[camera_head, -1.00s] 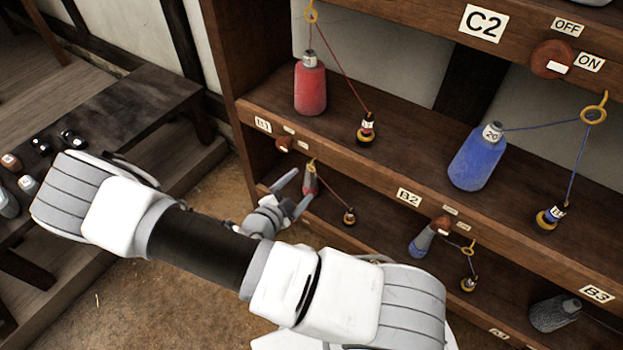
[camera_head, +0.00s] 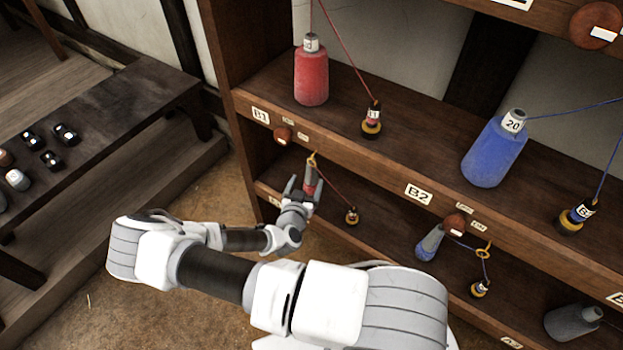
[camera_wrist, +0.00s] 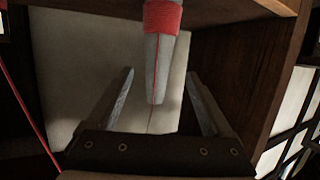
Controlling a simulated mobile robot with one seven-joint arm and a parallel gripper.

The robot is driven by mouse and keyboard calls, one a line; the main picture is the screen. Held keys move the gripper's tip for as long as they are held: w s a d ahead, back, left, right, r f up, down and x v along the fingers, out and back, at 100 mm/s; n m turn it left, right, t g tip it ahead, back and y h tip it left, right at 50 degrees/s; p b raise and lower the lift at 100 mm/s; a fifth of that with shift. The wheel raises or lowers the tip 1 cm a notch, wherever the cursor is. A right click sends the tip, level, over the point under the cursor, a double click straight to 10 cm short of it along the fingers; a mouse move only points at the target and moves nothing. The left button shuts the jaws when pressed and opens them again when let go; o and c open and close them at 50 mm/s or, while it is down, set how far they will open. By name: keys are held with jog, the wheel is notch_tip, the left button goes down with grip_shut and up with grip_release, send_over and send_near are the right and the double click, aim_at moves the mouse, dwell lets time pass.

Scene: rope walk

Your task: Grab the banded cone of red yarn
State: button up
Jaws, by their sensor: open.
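A grey cone with a band of red yarn (camera_head: 310,175) stands on the lower shelf, partly hidden by my gripper. My gripper (camera_head: 303,186) is open, with its fingers to either side of the cone in the head view. In the wrist view, the cone's red band (camera_wrist: 162,17) is at the top edge and its bare grey narrow end points down between the open fingers (camera_wrist: 160,80). The fingers appear apart from it. A red thread runs along the cone. A fuller red cone (camera_head: 311,78) stands on the shelf above.
The upper shelf edge with the B1 label (camera_head: 260,115) lies just above my gripper. A small spool (camera_head: 352,216) stands right of the cone. A blue cone (camera_head: 495,150) is farther right. A dark bench (camera_head: 110,120) stands at the left.

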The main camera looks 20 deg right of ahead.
aim_at(309, 176)
jog(key=b+x, duration=0.1)
jog(key=x, duration=0.3)
jog(key=shift+w+d+f, duration=0.1)
jog(key=b+x, duration=0.2)
jog(key=x, duration=0.2)
jog(key=shift+d+f, duration=0.1)
jog(key=shift+d, duration=0.1)
jog(key=shift+w+d, duration=0.25)
jog(key=shift+w, duration=0.1)
grip_shut()
